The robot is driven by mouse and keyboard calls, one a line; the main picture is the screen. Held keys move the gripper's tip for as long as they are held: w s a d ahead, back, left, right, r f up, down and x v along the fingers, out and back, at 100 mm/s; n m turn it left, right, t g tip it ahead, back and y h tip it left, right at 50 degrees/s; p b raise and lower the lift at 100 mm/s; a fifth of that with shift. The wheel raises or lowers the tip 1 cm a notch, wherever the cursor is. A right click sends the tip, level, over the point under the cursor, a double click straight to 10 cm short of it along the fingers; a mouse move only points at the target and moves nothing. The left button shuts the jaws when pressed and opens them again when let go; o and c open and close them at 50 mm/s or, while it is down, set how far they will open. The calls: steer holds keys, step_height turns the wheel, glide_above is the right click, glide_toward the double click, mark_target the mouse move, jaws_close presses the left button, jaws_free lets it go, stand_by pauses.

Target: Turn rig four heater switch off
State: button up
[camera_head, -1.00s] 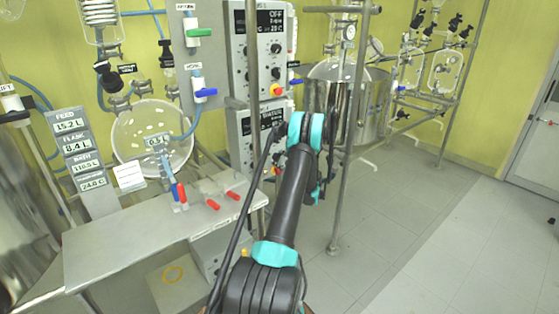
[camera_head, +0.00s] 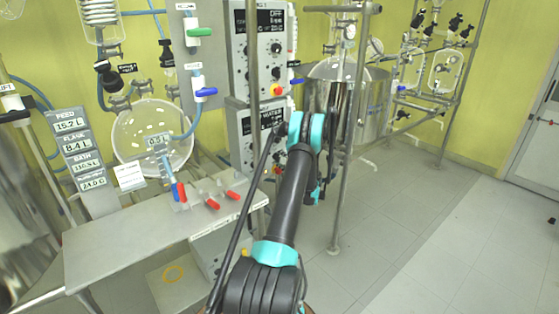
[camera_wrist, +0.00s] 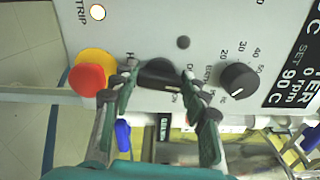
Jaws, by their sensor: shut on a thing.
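The black heater switch knob (camera_wrist: 160,73) sits on the light grey control panel (camera_wrist: 215,25) in the wrist view. My gripper (camera_wrist: 160,80) has one finger on each side of it and is shut on it. Small lettering beside the knob is partly covered by the fingers, so its setting cannot be read. I cannot read a rig number.
A red button on a yellow base (camera_wrist: 87,78) is close left of the gripper. A black dial (camera_wrist: 238,80) is close right. In the head view a metal post (camera_head: 345,150) stands right of my arm, and a bench (camera_head: 130,245) with red-handled valves stands left. Floor is clear at right.

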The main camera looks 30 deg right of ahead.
steer(key=shift+f+n, duration=0.1)
steer(key=shift+n, duration=0.8)
steer(key=o, duration=1.2)
steer(key=shift+c, duration=0.2)
steer(key=shift+s, duration=0.1)
steer(key=s, duration=1.2)
steer(key=shift+d, duration=0.45)
